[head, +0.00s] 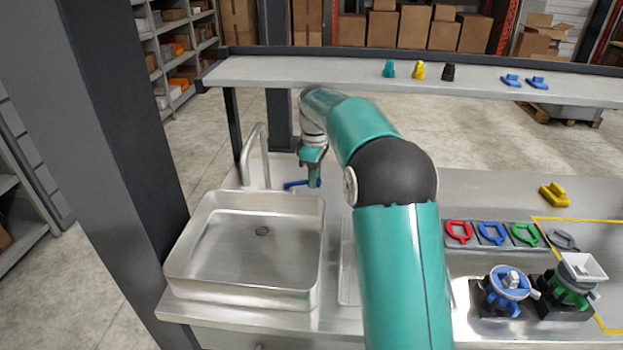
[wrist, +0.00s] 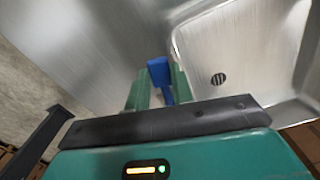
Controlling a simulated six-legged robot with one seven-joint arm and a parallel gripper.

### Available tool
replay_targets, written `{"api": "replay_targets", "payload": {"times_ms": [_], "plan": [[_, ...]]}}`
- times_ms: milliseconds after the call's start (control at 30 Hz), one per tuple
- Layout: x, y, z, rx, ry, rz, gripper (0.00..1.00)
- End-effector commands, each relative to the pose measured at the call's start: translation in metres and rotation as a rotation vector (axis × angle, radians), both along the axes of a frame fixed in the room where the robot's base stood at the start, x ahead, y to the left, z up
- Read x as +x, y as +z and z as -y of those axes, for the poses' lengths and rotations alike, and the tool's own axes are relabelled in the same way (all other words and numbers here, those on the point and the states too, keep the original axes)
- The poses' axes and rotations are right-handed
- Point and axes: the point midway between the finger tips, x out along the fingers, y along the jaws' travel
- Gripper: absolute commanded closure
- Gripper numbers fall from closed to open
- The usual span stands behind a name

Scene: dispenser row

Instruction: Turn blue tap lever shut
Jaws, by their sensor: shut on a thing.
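The blue tap lever (head: 296,184) sticks out beside the steel tap (head: 260,155) at the back right of the sink in the head view. The lever also shows in the wrist view (wrist: 159,72), between the two green fingers. My gripper (head: 313,180) points down at the lever, and it appears in the wrist view (wrist: 159,90) with its fingers shut on the lever. The lever's pivot is hidden in the wrist view. The steel sink (head: 180,262) lies in front of the tap and is empty, with its drain showing.
A raised shelf (head: 290,72) runs behind the counter with small coloured parts on it. A dark post (head: 130,150) stands at the left. Coloured rings (head: 493,234) and a blue dispenser (head: 506,290) and a green dispenser (head: 570,292) are at the right.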

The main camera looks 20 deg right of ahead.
Motion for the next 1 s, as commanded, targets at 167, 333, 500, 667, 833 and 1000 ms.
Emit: {"api": "replay_targets", "payload": {"times_ms": [167, 333, 500, 667, 833, 1000], "plan": [[0.0057, 0.0014, 0.0029, 0.000, 0.071, 0.004, 1.00], [0.0077, 0.0014, 0.0043, 0.000, 0.103, 0.004, 1.00], [0.0083, 0.0016, 0.0046, -0.001, 0.111, 0.004, 1.00], [0.0082, 0.0017, 0.0045, 0.000, 0.110, 0.004, 1.00], [0.0081, 0.0016, 0.0045, 0.000, 0.109, 0.004, 0.61], [0.0078, 0.0009, 0.0045, 0.000, 0.109, 0.002, 0.55]]}}
